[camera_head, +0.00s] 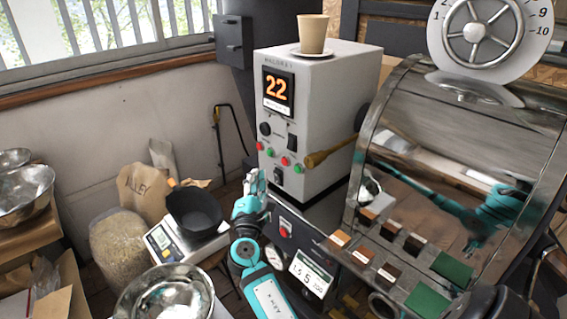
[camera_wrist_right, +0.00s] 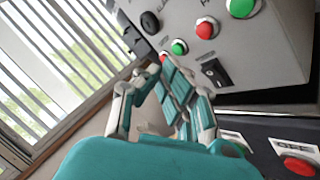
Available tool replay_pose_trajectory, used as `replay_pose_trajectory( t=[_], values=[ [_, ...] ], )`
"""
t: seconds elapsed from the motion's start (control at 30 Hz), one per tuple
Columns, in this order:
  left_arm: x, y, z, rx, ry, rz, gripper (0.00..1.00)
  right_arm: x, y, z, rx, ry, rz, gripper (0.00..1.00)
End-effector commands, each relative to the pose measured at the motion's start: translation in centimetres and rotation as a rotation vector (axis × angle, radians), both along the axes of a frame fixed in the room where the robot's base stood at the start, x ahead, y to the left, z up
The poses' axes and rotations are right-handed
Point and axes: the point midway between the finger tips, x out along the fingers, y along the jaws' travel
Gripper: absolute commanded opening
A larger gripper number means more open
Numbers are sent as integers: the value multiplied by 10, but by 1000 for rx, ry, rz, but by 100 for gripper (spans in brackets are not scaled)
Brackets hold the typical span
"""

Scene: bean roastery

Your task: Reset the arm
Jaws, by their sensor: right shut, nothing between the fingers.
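My right arm comes up from the bottom middle of the head view. My right gripper (camera_head: 254,178) is shut and empty, in front of the lower front of the white control box (camera_head: 325,110). In the right wrist view the teal fingers of the right gripper (camera_wrist_right: 158,72) point at the box's panel, just below a green button (camera_wrist_right: 179,47) and left of a black rocker switch (camera_wrist_right: 215,72). I cannot tell whether the fingertips touch the panel. My left gripper is not in view.
The box's display (camera_head: 278,90) reads 22, and a paper cup (camera_head: 312,33) stands on top. A metal roaster drum (camera_head: 460,110) stands at right, reflecting a teal arm. A scale (camera_head: 165,245) with a black bowl (camera_head: 194,211), sacks (camera_head: 142,190) and a steel bowl (camera_head: 165,297) are at left.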

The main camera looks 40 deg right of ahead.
Motion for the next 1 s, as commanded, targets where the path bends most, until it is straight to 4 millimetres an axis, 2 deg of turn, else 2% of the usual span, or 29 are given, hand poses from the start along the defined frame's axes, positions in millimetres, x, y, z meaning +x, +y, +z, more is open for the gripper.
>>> replay_pose_trajectory(
  t=[0.37,0.47,0.53,0.67,0.77,0.8,0.87,1.0],
  values=[
    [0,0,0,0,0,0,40,0,0,0,0,1,1,0],
    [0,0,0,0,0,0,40,2,2,-10,17,10,13,0],
    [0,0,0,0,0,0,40,5,6,-28,52,31,39,0],
    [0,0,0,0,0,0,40,9,19,-90,181,94,113,0],
    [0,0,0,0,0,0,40,6,33,-149,314,155,170,0],
    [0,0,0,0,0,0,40,3,39,-173,369,178,186,0],
    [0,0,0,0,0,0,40,-4,47,-207,451,213,208,0],
    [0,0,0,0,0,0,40,-30,66,-287,650,292,231,0]
  ],
)
